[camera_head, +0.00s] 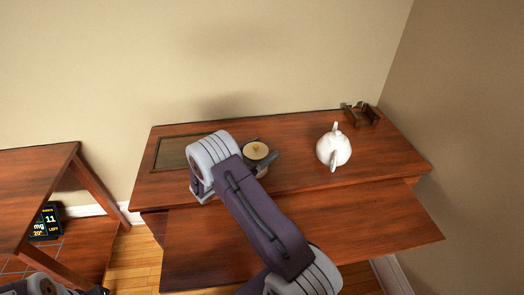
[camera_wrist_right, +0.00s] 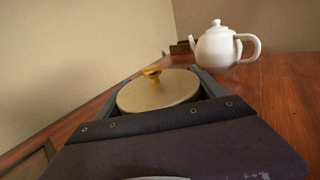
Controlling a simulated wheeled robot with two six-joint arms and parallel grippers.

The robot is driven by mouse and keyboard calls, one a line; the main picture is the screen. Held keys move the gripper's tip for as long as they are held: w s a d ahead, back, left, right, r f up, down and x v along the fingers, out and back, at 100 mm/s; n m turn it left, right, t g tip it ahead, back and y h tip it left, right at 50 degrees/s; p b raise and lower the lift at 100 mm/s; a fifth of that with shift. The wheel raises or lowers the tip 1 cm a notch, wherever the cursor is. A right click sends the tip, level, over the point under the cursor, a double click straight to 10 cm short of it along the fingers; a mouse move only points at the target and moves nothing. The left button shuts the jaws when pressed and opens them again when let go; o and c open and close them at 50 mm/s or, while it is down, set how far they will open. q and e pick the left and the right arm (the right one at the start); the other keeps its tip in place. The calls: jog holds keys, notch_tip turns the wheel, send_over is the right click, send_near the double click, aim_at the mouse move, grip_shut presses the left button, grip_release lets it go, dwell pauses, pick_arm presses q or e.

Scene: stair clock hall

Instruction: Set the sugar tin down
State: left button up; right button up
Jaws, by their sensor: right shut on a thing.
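The sugar tin (camera_head: 256,151) is a small round tin with a pale tan lid and a gold knob. It is at the middle of the wooden desk's upper top (camera_head: 300,180), and its lid (camera_wrist_right: 158,92) fills the middle of the right wrist view. My right gripper (camera_head: 262,161) is shut on it, with a finger at each side. The tin is upright or nearly so. My arm hides part of its body, and I cannot tell whether its base touches the desk.
A white teapot (camera_head: 334,149) stands to the right of the tin. A small brown wooden rack (camera_head: 361,115) is at the back right corner. A dark framed panel (camera_head: 170,154) lies at the left. A lower board (camera_head: 390,225) juts out in front. Walls stand behind and right.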

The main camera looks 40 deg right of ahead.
jog(key=shift+r, duration=0.15)
jog(key=shift+s, duration=0.1)
jog(key=o, duration=1.9)
jog(key=shift+f, duration=0.2)
jog(key=shift+o, duration=0.2)
jog(key=shift+r, duration=0.2)
jog(key=a, duration=0.4)
jog(key=s+a, duration=0.1)
jog(key=a, duration=0.7)
jog(key=shift+s, duration=0.25)
